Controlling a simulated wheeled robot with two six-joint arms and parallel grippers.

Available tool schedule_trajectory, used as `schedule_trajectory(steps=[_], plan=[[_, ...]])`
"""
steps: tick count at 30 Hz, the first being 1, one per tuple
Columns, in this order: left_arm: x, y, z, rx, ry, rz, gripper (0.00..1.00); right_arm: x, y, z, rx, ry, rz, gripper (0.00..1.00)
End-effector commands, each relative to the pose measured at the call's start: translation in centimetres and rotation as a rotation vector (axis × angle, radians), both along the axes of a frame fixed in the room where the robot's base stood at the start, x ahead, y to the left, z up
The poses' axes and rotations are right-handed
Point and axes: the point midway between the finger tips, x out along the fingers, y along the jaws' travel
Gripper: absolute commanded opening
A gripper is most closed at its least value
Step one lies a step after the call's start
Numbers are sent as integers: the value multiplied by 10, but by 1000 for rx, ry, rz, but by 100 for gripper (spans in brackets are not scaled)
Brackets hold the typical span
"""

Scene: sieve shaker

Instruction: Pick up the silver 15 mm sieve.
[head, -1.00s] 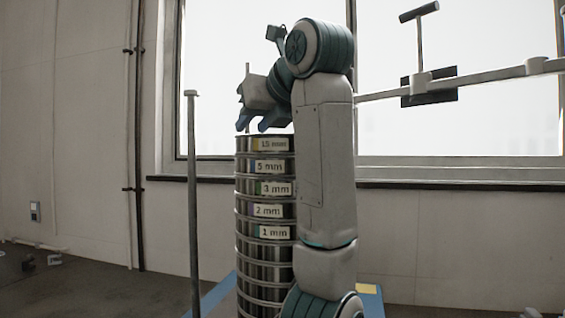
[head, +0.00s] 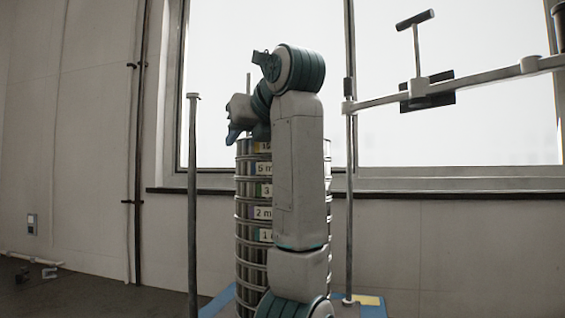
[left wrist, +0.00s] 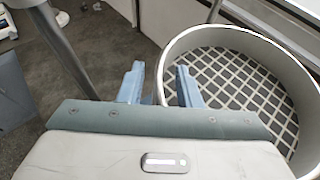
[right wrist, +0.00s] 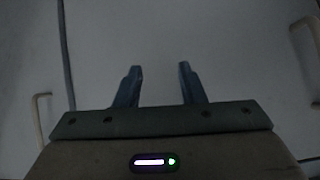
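The silver 15 mm sieve (head: 246,147) is the top ring of a tall stack in the head view. My left arm hides part of it and most of its label. In the left wrist view the sieve (left wrist: 294,70) shows its round rim and square mesh floor. My left gripper (head: 236,133) is at the left part of the sieve's top edge. In the left wrist view its open fingers (left wrist: 158,86) stand either side of the rim, one outside and one over the mesh. I cannot tell whether they touch it. My right gripper (right wrist: 158,76) is open and empty.
Labelled sieves, the 5 mm one (head: 245,169) uppermost, are stacked below on a blue base (head: 370,308). Upright rods stand left (head: 193,210) and right (head: 349,240) of the stack. A clamp bar with a T-handle (head: 416,50) reaches in from upper right.

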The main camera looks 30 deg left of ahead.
Motion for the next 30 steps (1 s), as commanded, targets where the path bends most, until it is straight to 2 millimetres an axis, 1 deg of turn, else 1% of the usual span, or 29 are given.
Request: schedule_trajectory(steps=[5,6,10,11,24,30], plan=[[0,0,0,1,0,0,31,0,0,0,0,1,0,36],[0,0,0,1,0,0,27,0,0,0,0,1,0,36],[0,0,0,1,0,0,1,0,0,0,0,1,0,36],[0,0,0,0,0,0,0,0,0,0,0,1,0,36],[0,0,0,0,1,0,0,0,0,0,-1,2,1,36],[0,-2,4,0,2,1,0,-3,-1,1,-10,29,5,36]])
